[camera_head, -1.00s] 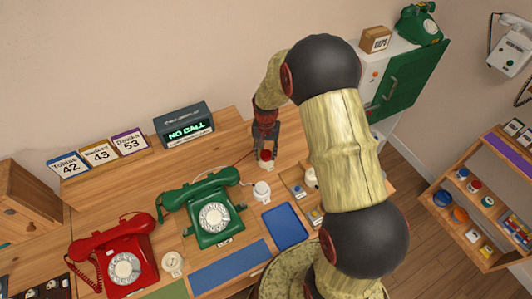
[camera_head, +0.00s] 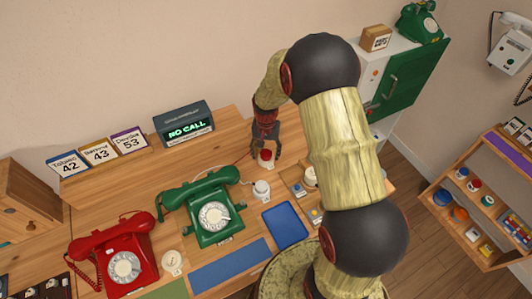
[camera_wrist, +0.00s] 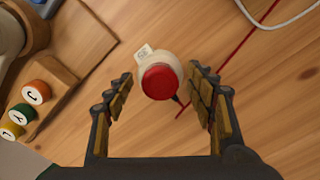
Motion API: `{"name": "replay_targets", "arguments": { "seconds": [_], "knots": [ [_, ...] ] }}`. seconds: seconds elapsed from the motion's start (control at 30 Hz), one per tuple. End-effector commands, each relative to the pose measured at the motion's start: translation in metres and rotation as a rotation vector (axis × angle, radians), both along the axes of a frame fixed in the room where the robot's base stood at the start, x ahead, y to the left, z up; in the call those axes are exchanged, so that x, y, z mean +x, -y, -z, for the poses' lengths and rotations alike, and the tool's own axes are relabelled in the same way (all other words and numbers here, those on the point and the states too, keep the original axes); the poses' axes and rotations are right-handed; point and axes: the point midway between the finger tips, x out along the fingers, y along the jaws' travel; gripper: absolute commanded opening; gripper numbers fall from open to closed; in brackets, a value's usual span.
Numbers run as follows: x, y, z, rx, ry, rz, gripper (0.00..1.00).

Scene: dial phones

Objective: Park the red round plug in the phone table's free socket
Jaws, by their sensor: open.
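The red round plug (camera_wrist: 161,82) shows in the wrist view as a red disc-like top over a cream round body with a small printed tag. A dark tip and a thin red cord lie at its lower right. In the head view the red top (camera_head: 266,154) stands above the cream body on the wooden phone table (camera_head: 110,187). I cannot tell whether the cream body is a socket or part of the plug. My gripper (camera_wrist: 160,110) is open, with one finger on each side of the red top and visible gaps. It also shows in the head view (camera_head: 265,147).
A white round piece (camera_head: 261,189) with a pale cord stands in front of the plug. The green phone (camera_head: 208,208), red phone (camera_head: 115,255) and blue tray (camera_head: 285,226) are nearby. A wooden block with coloured lettered pegs (camera_wrist: 35,93) lies left in the wrist view.

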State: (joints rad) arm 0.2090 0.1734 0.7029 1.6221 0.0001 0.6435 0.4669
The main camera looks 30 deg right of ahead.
Motion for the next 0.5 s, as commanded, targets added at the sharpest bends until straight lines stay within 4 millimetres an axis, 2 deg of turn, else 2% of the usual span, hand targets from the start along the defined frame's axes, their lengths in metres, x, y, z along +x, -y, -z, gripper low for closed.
{"name": "replay_targets", "arguments": {
  "seconds": [0.13,0.27,0.5],
  "knots": [
    [0.0,0.0,-0.003,-0.001,0.001,0.0,0.55],
    [0.001,0.0,-0.016,0.0,0.002,0.0,0.55],
    [0.001,0.0,-0.064,-0.002,0.005,0.0,0.55]
  ]
}}
